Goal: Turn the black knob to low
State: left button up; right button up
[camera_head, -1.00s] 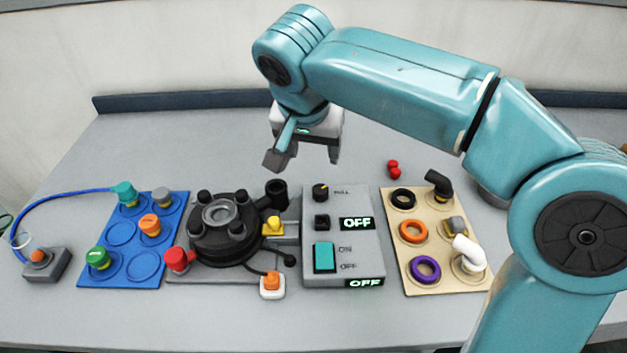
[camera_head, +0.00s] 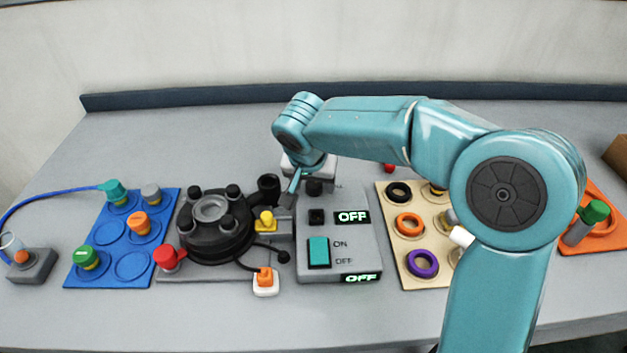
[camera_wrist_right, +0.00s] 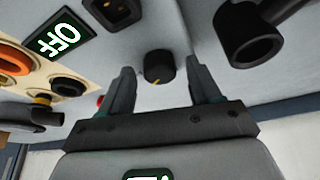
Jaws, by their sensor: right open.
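The black knob (camera_wrist_right: 159,67) with a yellow pointer mark sits on the grey control box (camera_head: 352,262). In the head view the knob (camera_head: 314,187) is mostly hidden behind my right gripper (camera_head: 304,192). In the right wrist view my right gripper (camera_wrist_right: 163,88) is open, with one finger on each side of the knob and gaps on both sides. I cannot tell whether the fingertips reach around it. The box's upper display (camera_head: 353,217) and lower display (camera_head: 361,278) both read OFF. My left gripper is not in view.
Below the knob are a black socket (camera_head: 316,217) and a teal switch (camera_head: 319,252). A black valve assembly (camera_head: 214,224) stands close on the left, with a black pipe (camera_wrist_right: 249,34) near the gripper. A beige board with rings (camera_head: 422,273) lies on the right.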

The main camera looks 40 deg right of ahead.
jog(key=c, duration=1.1)
jog(key=shift+o, duration=0.2)
jog(key=shift+n, duration=0.3)
jog(key=shift+d+n+t+y+b, duration=0.1)
jog(key=shift+n+t+y+b, duration=0.25)
jog(key=shift+n, duration=0.65)
jog(key=n+y, duration=0.1)
jog(key=n, duration=0.1)
jog(key=shift+d+r+n+t, duration=0.1)
jog(key=shift+r+n+t, duration=0.05)
jog(key=shift+n+t, duration=0.2)
jog(key=n+p, duration=0.1)
jog(key=n, duration=0.1)
jog(key=n+y+p, duration=0.1)
jog(key=n, duration=0.1)
jog(key=shift+d+y, duration=0.1)
jog(key=shift+y, duration=0.15)
jog(key=shift+n+y+p, duration=0.5)
jog(key=shift+n+p, duration=0.25)
jog(key=shift+n, duration=0.6)
